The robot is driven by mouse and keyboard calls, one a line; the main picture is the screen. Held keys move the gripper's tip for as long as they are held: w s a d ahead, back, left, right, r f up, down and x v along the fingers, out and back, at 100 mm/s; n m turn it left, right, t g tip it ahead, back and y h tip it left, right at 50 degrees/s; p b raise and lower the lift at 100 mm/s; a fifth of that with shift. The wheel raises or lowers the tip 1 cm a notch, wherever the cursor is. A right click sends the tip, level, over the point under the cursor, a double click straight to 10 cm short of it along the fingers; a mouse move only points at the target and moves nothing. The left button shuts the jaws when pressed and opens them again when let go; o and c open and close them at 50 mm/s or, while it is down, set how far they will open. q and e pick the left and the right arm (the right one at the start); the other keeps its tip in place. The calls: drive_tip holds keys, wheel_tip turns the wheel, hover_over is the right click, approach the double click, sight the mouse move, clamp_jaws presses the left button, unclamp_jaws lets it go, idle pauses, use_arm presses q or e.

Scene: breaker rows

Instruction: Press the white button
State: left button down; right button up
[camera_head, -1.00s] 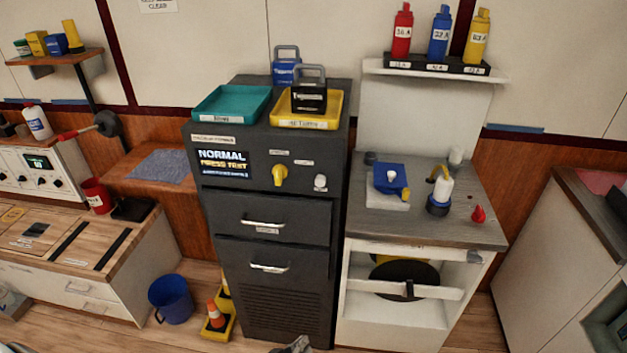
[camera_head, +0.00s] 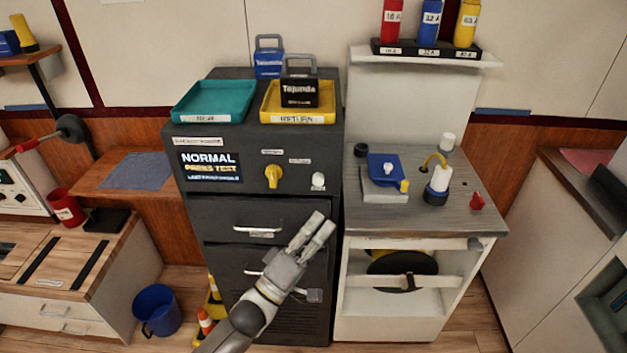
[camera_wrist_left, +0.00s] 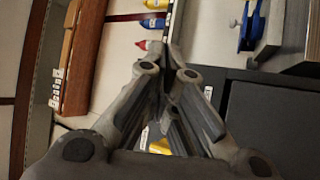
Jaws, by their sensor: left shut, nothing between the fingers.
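The white button (camera_head: 318,180) is a small round knob on the upper right of the dark cabinet's front (camera_head: 215,208), right of a yellow rotary knob (camera_head: 273,176). A screen (camera_head: 211,166) at the left of this panel reads "NORMAL" and "PRESS TEST". My left gripper (camera_head: 318,226) is shut and empty, its fingers pointing up and right, below the white button and apart from it in the head view. In the left wrist view the shut fingers (camera_wrist_left: 168,85) show in the middle; the white button cannot be made out there. My right gripper is out of view.
A teal tray (camera_head: 206,116) and a yellow tray (camera_head: 325,117) holding a dark handled block (camera_head: 299,91) sit on the cabinet. Drawer handles (camera_head: 257,231) stick out below the panel. A grey-topped workbench (camera_head: 450,215) stands close on the right.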

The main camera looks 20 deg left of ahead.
sight(318, 179)
use_arm(q)
drive_tip(key=shift+d+r, duration=0.1)
drive_tip(key=shift+w, duration=0.1)
drive_tip(key=w+a+b, duration=0.2)
drive_tip(key=w+b, duration=0.2)
drive_tip(key=w, duration=0.4)
drive_tip(key=shift+w+a, duration=0.15)
drive_tip(key=shift+a, duration=0.1)
drive_tip(key=shift+w, duration=0.1)
idle(1.4)
drive_tip(key=shift+w+a, duration=0.15)
drive_tip(key=shift+w, duration=0.15)
drive_tip(key=shift+w+a+b, duration=0.25)
drive_tip(key=shift+w+b, duration=0.2)
drive_tip(key=shift+w, duration=0.4)
idle(0.9)
drive_tip(key=shift+s, duration=0.15)
drive_tip(key=shift+s+d+p, duration=0.2)
drive_tip(key=shift+s+p, duration=0.2)
drive_tip(key=shift+s, duration=0.15)
drive_tip(key=shift+s+d+p, duration=0.15)
drive_tip(key=shift+s+p, duration=0.25)
drive_tip(key=shift+s, duration=0.15)
